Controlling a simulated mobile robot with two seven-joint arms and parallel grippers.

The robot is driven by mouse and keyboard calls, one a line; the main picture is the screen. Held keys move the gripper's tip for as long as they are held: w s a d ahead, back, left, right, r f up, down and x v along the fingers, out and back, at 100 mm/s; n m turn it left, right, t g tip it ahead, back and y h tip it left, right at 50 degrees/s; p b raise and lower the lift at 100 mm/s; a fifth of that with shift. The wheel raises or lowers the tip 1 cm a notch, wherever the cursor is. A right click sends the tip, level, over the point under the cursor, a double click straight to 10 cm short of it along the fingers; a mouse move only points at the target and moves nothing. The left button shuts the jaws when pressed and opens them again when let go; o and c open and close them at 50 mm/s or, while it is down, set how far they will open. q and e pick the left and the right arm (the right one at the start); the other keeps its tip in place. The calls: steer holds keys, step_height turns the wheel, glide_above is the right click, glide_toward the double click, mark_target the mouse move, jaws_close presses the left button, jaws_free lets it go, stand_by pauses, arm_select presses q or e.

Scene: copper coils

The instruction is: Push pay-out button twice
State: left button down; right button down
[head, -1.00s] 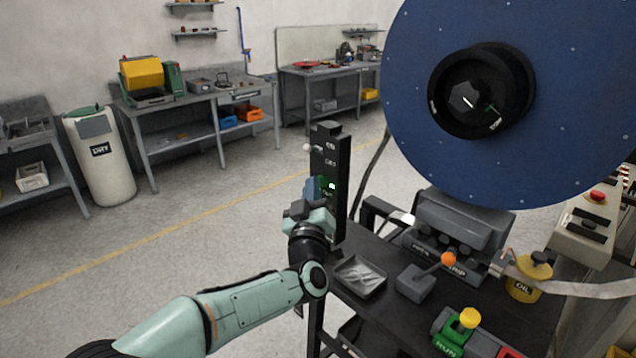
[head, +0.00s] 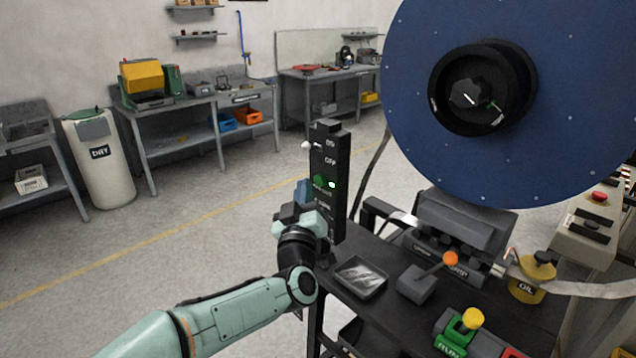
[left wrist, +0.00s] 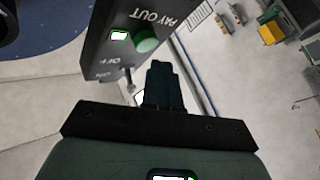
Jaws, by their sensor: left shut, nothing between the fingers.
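The black control post (head: 327,160) stands upright at the left edge of the machine's table. The green pay-out button (head: 320,181) is on its face, with a lit green-white lamp (head: 332,185) beside it. In the left wrist view the button (left wrist: 147,42) shows whole and uncovered under the PAY OUT label, next to the lit lamp (left wrist: 118,35). My left gripper (head: 303,191) is shut and empty. It is left of and slightly below the button in the head view. In the left wrist view its closed fingertips (left wrist: 160,66) appear apart from the button. My right gripper is out of view.
A toggle lever (head: 308,145) sticks out of the post near its ON and OFF labels. A grey tray (head: 361,278), an orange-knobbed lever (head: 450,259) and a yellow oil can (head: 528,285) are on the table. The large blue reel (head: 430,60) is above. Floor left of the post is clear.

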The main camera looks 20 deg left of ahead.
arm_select(q)
steer(key=s, duration=0.1)
steer(key=s+a+b, duration=0.1)
steer(key=s, duration=0.1)
steer(key=s+b, duration=0.1)
steer(key=shift+s+a, duration=0.2)
steer(key=shift+a, duration=0.2)
stand_by(0.5)
